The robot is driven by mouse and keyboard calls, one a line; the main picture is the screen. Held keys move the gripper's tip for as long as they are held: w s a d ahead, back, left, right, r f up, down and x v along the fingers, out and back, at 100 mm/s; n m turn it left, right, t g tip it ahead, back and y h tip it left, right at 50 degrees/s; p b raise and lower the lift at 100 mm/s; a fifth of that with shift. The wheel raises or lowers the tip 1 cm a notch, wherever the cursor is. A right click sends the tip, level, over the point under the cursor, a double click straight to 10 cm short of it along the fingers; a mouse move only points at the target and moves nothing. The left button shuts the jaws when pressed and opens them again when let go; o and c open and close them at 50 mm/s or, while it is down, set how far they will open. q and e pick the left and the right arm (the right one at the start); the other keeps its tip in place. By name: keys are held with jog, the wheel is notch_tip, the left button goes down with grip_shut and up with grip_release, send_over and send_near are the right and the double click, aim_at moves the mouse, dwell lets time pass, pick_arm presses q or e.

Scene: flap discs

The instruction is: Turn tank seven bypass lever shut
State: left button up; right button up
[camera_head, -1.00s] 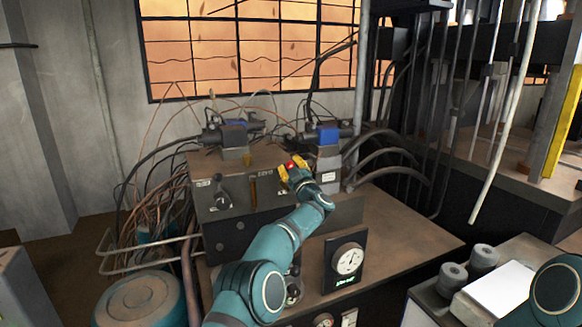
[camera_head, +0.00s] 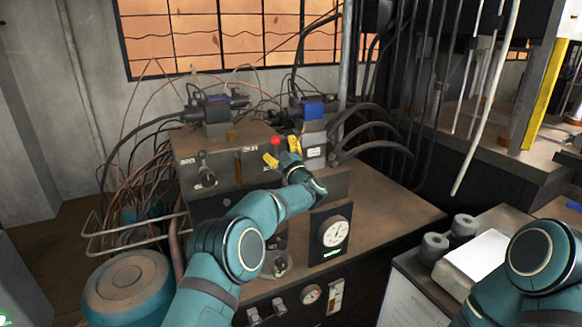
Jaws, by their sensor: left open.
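A metal control box (camera_head: 215,207) on the machine bench carries several levers on its front. A lever with a red knob (camera_head: 276,141) stands at its right end. A brown handle (camera_head: 238,166) is in the middle and a black lever (camera_head: 204,171) is at the left. The labels are too small to read, so I cannot tell which is tank seven's bypass lever. My left gripper (camera_head: 283,155) has its yellow fingers spread. It is empty, just below the red knob, which shows clear above the gap; I cannot tell if they touch. My right gripper is out of view.
Hoses and cables crowd the box's left side. A cabinet at the right holds grey cylinders (camera_head: 434,247) and a white block (camera_head: 474,258). The bench top right of the box is clear.

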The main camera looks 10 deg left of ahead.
pick_arm(q)
jog(key=v, duration=0.8)
jog(key=shift+f, duration=0.15)
